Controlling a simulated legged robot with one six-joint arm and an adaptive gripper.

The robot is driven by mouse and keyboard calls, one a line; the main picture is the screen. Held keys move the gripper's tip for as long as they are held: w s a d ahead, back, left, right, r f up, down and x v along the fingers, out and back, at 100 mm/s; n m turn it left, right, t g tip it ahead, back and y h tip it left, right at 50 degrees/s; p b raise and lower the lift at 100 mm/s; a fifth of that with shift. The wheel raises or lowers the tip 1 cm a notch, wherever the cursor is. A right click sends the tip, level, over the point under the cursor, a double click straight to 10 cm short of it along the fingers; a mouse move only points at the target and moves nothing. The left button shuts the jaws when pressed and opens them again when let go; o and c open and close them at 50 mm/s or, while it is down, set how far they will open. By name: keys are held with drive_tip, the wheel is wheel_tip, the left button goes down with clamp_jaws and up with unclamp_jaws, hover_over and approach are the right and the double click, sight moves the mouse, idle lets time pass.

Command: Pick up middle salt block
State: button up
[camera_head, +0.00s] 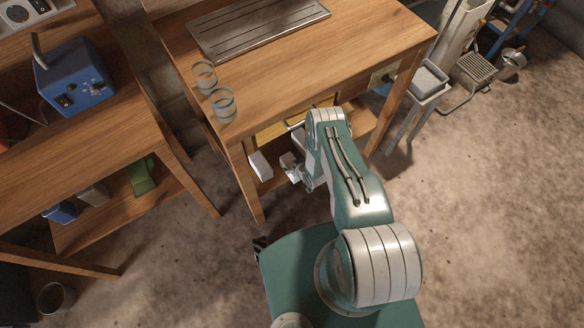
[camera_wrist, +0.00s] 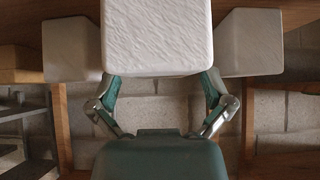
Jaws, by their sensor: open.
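The middle salt block (camera_wrist: 157,38) is white with a rough face and fills the top centre of the wrist view. One salt block (camera_wrist: 71,49) stands to its left and another (camera_wrist: 250,43) to its right, both greyer and apart from it. My gripper (camera_wrist: 160,82) is open, with its fingers at either side of the middle block's lower edge. The block hides the fingertips, so I cannot tell whether they touch it. In the head view my gripper (camera_head: 293,172) is at the lower shelf under the table, beside a white block (camera_head: 260,165).
The wooden table (camera_head: 340,60) stands over the shelf, with two glass jars (camera_head: 222,104) and a slatted metal tray (camera_head: 255,25) on top. A table leg (camera_head: 248,185) is left of my gripper. A second bench (camera_head: 60,170) holds a blue device (camera_head: 75,78). The front floor is clear.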

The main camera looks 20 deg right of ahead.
drive_tip(key=shift+w+a+f, duration=0.15)
drive_tip(key=shift+w+f, duration=0.35)
drive_tip(key=c, duration=1.1)
